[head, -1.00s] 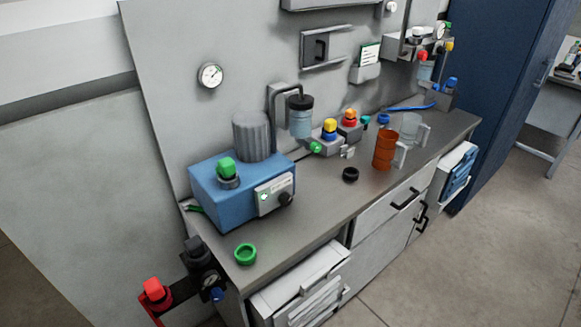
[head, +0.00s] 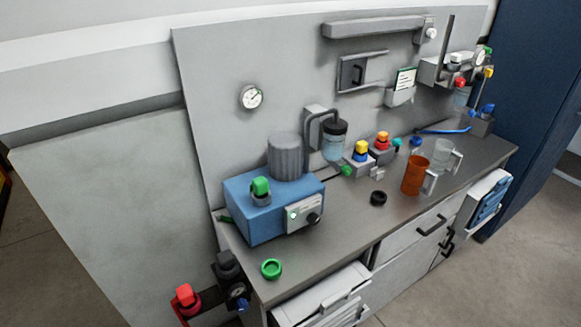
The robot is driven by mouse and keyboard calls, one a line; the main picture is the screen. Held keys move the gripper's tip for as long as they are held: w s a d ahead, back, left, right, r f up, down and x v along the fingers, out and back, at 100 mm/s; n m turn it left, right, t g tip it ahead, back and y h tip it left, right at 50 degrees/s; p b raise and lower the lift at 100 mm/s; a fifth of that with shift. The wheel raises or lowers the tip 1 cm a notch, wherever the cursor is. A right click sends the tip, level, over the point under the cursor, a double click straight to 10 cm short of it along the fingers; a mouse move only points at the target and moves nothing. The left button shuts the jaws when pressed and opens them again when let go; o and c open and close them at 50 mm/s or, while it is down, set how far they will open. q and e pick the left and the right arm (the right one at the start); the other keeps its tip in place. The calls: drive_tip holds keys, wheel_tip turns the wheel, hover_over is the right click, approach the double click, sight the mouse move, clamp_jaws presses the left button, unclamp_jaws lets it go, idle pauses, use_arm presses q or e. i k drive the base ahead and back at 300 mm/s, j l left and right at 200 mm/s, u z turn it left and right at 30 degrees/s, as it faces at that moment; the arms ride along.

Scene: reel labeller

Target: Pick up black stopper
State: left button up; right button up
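The black stopper (head: 378,198) is a small, short black ring-shaped piece. It lies on the grey worktop (head: 345,222) near the middle of the bench, to the left of an orange mug (head: 414,176) and apart from it. Nothing covers it. Neither of my grippers shows in the head view.
A blue pump box (head: 250,215) and a green ring (head: 271,269) are on the left of the worktop. An open drawer (head: 325,290) juts out at the front. Bare worktop surrounds the stopper.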

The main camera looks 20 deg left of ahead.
sight(226, 259)
drive_tip(key=u, duration=1.05)
